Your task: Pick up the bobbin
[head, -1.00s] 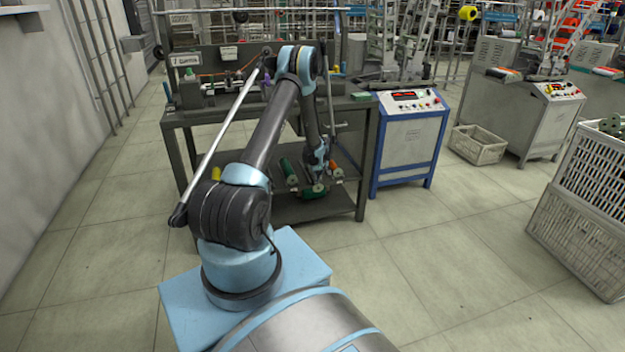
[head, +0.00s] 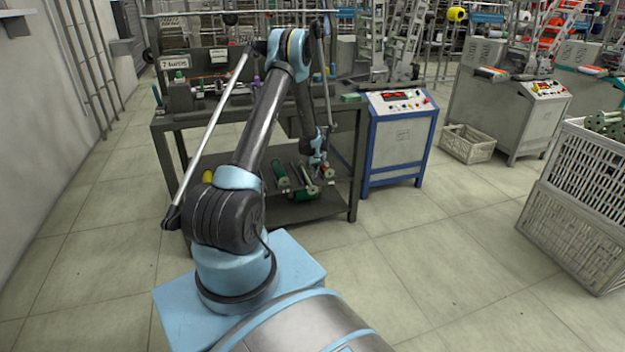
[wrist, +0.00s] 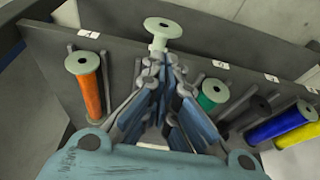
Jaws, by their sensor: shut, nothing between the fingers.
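In the wrist view my gripper (wrist: 163,80) has its fingers drawn together and holds nothing. A pale bobbin (wrist: 162,28) with a round flange stands just beyond the fingertips; its lower part is hidden by them, and I cannot tell whether they touch it. An orange bobbin (wrist: 88,85) is to the left, with a green bobbin (wrist: 212,92) and a blue bobbin (wrist: 282,124) to the right. In the head view my gripper (head: 318,163) is low, at the right part of the bench's lower shelf, close to several bobbins, including a green one (head: 281,178).
The dark bench (head: 250,117) has a top above the shelf, close to my arm. A blue-framed control cabinet (head: 398,140) stands right of it. A crate (head: 467,145) and stacked crates (head: 570,235) are farther right. The floor between is clear.

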